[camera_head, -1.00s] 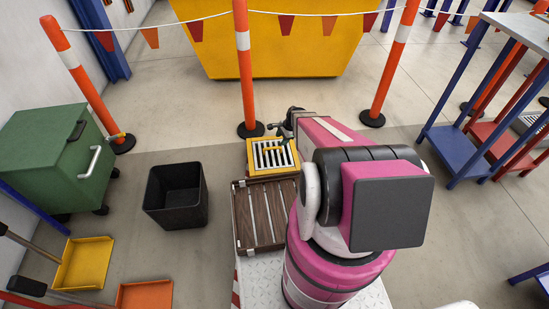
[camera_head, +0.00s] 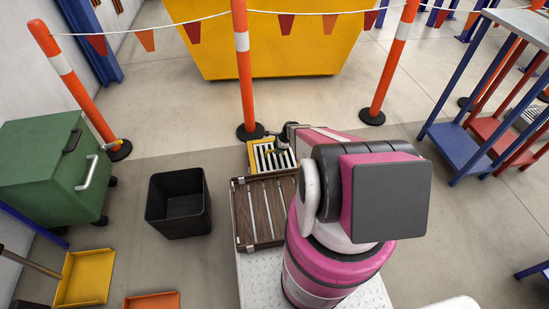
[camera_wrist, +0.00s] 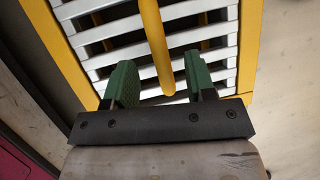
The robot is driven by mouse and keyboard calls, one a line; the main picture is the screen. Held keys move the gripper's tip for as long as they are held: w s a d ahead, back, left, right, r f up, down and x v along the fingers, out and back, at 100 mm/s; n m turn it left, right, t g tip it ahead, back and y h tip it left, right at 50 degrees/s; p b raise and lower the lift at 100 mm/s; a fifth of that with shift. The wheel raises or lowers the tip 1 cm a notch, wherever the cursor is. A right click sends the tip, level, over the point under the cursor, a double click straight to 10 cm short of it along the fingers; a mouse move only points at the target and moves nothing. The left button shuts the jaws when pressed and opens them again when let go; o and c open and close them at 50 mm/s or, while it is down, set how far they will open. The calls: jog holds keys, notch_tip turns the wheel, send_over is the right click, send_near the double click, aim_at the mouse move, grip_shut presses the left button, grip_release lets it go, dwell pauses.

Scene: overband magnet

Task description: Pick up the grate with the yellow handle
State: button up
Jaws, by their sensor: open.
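The grate (camera_head: 262,162) has pale bars in a yellow frame and sits just beyond the wooden slatted panel. In the wrist view its bars (camera_wrist: 198,52) fill the upper part, and its yellow handle (camera_wrist: 155,40) runs down the middle. My gripper (camera_wrist: 158,70) is open, with one green finger on each side of the handle and a gap on both sides. In the head view my gripper (camera_head: 282,140) is over the grate, partly hidden by my arm. What lies beneath the grate is hidden.
The brown slatted panel (camera_head: 262,212) lies just nearer than the grate. A black bin (camera_head: 178,215) and green cart (camera_head: 45,170) stand at left. An orange post (camera_head: 243,80) rises behind the grate, with a bunting line above. A blue-framed table (camera_head: 470,150) is at right.

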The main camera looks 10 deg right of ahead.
aim_at(266, 153)
jog(key=x, duration=0.3)
jog(key=shift+a+f, duration=0.2)
jog(key=shift+f, duration=0.15)
jog(key=shift+c, duration=0.3)
grip_shut()
jog(key=shift+r, duration=0.1)
dwell(0.7)
